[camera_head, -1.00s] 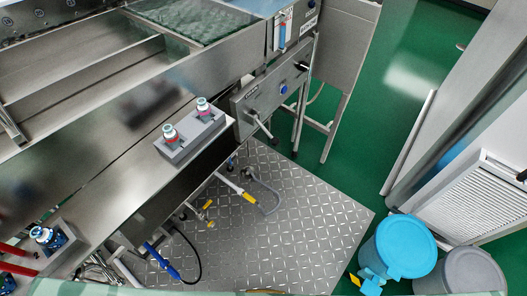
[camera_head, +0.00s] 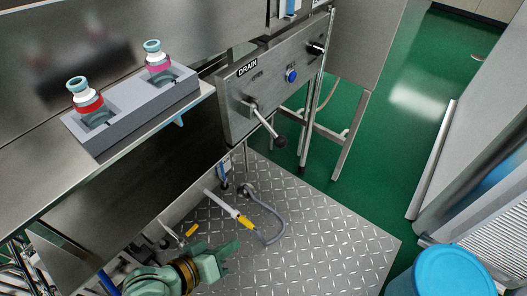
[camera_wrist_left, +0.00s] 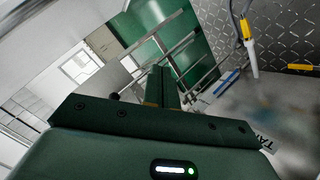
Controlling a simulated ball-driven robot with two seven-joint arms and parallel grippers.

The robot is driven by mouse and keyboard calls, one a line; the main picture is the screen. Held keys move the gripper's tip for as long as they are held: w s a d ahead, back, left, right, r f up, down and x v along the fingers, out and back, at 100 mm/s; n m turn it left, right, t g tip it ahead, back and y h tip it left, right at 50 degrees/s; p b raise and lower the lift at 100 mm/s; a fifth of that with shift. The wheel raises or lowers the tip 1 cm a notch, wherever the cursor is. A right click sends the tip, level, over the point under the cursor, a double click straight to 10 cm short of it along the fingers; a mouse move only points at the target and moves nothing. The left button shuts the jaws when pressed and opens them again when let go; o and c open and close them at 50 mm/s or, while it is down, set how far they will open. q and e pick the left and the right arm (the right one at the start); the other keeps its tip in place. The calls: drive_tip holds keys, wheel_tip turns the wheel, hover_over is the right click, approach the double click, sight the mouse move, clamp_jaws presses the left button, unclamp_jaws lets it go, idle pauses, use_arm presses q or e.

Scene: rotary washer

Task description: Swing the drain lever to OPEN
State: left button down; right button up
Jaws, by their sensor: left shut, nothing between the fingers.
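The drain lever (camera_head: 264,122) is a metal rod with a dark knob. It sits on the steel panel (camera_head: 226,122) under the black DRAIN label (camera_head: 247,67) and slopes down to the right. Small markings beside it are too small to read. My left gripper (camera_head: 234,248) is at the bottom of the head view, below and left of the lever and clear of it. Its green fingers are together and empty; they also show in the left wrist view (camera_wrist_left: 160,84). I cannot make out the lever for sure in the wrist view. My right gripper is not in view.
A blue button (camera_head: 291,76) and a black knob (camera_head: 316,48) share the panel. A grey holder (camera_head: 133,103) with two bottles stands on the steel ledge at left. A hose (camera_head: 270,228) lies on the tread-plate floor. A blue-lidded bin (camera_head: 455,272) stands lower right.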

sight(272, 132)
use_arm(q)
drive_tip(key=w+a+r+n+t, duration=0.1)
drive_tip(key=w+r+n+t, duration=0.2)
drive_tip(key=w+n, duration=0.4)
drive_tip(key=w+a+r+n+t+h, duration=0.1)
drive_tip(key=w+r+n+t, duration=0.2)
drive_tip(key=w+n, duration=0.4)
drive_tip(key=shift+w+n+h, duration=0.2)
drive_tip(key=shift+n+h, duration=0.1)
drive_tip(key=shift+n, duration=0.9)
drive_tip(key=shift+w+d, duration=0.1)
